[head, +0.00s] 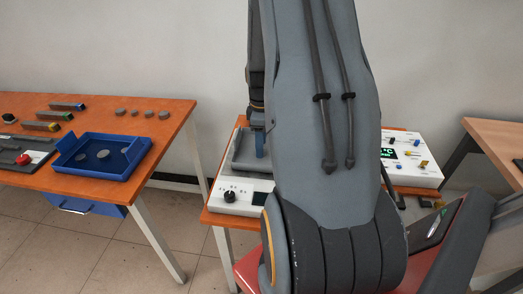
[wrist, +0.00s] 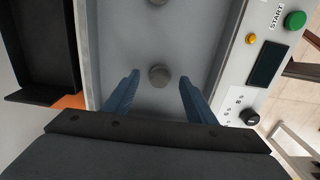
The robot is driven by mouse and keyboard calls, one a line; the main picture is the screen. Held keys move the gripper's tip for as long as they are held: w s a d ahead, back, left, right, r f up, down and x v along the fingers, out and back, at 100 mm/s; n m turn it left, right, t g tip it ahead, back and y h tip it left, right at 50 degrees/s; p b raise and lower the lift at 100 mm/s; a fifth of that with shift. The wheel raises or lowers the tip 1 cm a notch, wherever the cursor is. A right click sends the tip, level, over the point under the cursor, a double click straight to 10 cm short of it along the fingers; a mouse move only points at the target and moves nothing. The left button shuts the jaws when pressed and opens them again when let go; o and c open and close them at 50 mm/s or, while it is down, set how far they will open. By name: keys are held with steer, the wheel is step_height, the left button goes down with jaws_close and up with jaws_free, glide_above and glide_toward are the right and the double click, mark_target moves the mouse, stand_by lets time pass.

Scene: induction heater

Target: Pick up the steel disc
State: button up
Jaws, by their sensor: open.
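In the wrist view a small dark grey disc (wrist: 159,75) lies on the grey plate (wrist: 115,40) of the heater. A second round grey piece (wrist: 158,2) is cut off by the top edge. I cannot tell by look which metal either is. My gripper (wrist: 160,79) is open, its two blue fingers on either side of the near disc, with a gap on both sides. Whether the fingertips are down at the disc's height is unclear. In the head view my arm hides the disc; a blue part of my gripper (head: 261,143) shows at the arm's left.
The heater's panel (wrist: 240,85) with a green START button (wrist: 295,20) and black knob (wrist: 249,117) borders the plate at right. A black open tray (wrist: 42,50) is at left. On the left table, a blue tray (head: 133,178) holds several discs; loose grey discs (head: 120,112) lie behind.

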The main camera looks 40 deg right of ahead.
steer(key=shift+f, duration=0.65)
steer(key=shift+c, duration=0.2)
steer(key=c, duration=1.2)
steer(key=shift+r, duration=0.15)
